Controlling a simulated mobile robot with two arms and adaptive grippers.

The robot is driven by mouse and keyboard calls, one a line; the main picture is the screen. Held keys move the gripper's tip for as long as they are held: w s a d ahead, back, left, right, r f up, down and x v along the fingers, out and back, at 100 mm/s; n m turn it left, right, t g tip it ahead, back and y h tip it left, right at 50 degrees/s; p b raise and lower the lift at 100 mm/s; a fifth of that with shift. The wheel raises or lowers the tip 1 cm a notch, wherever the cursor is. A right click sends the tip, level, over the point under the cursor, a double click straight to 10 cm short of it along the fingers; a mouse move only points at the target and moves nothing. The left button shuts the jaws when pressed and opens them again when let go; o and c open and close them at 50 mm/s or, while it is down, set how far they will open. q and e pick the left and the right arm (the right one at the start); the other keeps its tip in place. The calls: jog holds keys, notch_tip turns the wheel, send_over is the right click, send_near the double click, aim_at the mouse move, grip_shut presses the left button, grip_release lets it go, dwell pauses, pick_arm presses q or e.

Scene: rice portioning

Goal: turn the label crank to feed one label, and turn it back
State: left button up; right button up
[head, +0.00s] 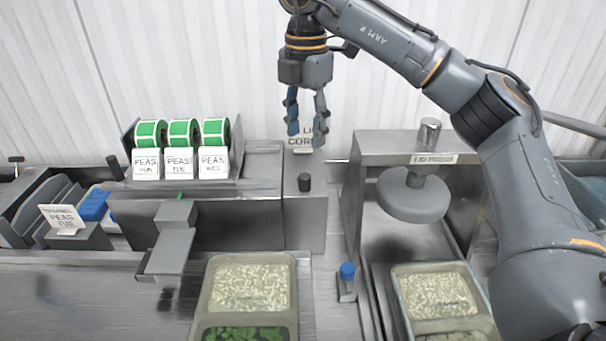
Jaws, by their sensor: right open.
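My right gripper (306,134) hangs from the upper middle, pointing down, with its two blue-grey fingers apart and nothing between them. It appears above a short black knob (304,182) on a grey block at the right end of the label unit. Another black handle (115,167) sits at the unit's left end; I cannot tell for sure which is the label crank. The label unit (262,165) carries three green label rolls (182,133) behind PEAS cards. A small green label edge (180,195) shows at its front outlet. My left gripper is not in view.
A lid press (415,195) with a round grey head stands right of the gripper. Two trays of rice and greens (203,298) (398,290) stand in front. A blue-capped item (347,270) stands between them. A PEAS TUE card (63,219) is at left.

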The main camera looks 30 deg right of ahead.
aim_at(305, 176)
notch_tip(305, 176, down, 11)
jog(key=shift+w+f+p, duration=0.15)
jog(key=shift+f+p, duration=0.05)
jog(key=shift+p, duration=0.3)
grip_shut()
